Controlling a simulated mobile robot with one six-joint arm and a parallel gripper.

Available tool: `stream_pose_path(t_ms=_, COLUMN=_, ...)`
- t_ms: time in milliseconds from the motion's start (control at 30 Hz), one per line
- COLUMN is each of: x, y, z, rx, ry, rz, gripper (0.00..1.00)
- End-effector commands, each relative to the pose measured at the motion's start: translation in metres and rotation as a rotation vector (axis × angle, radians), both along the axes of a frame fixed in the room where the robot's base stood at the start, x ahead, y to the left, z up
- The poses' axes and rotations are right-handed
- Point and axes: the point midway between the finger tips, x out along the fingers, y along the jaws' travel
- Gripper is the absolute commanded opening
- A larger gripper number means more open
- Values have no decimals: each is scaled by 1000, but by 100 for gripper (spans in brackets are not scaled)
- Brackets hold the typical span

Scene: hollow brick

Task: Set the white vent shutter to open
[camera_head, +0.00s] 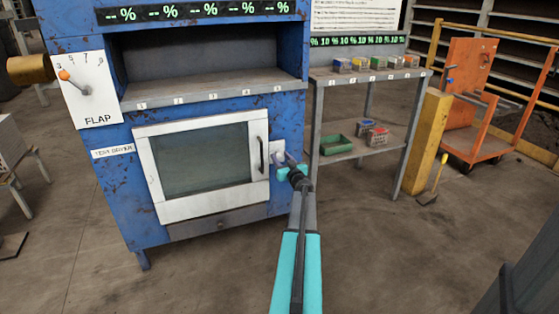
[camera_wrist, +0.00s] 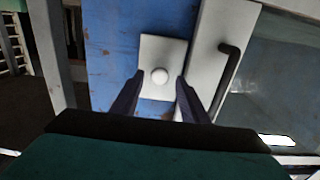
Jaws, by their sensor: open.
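A white plate with a round white knob (camera_wrist: 160,76) is on the blue cabinet beside the oven door; it looks like the white vent shutter. The plate (camera_wrist: 157,50) fills the middle of the wrist view. In the head view the plate (camera_head: 280,146) shows only in part, behind my gripper (camera_head: 289,160). My gripper is open, and in the wrist view its two fingertips (camera_wrist: 160,79) lie on either side of the knob. I cannot tell whether they touch it. The shutter's opening and its setting are not visible.
The oven door (camera_head: 203,208) has a dark vertical handle (camera_head: 261,154), close to the right of the plate in the wrist view. A FLAP dial (camera_head: 87,90) with an orange-tipped lever is at upper left. A metal shelf (camera_head: 355,151) with trays stands to the right.

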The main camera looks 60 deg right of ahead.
Motion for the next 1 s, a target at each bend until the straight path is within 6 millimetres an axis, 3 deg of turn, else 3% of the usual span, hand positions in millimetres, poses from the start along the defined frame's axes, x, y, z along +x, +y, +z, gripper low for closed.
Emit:
stream_pose_path(t_ms=400, x=4, y=-3, z=0, rx=0, ry=0, rz=0, gripper=40)
stream_pose_path(t_ms=467, x=4, y=-3, z=0, rx=0, ry=0, rz=0, gripper=34)
stream_pose_path(t_ms=667, x=4, y=-2, z=0, rx=0, ry=0, rz=1, gripper=0)
stream_pose_path(t_ms=1000, x=7, y=-3, z=1, rx=1, ry=1, rz=8, gripper=0)
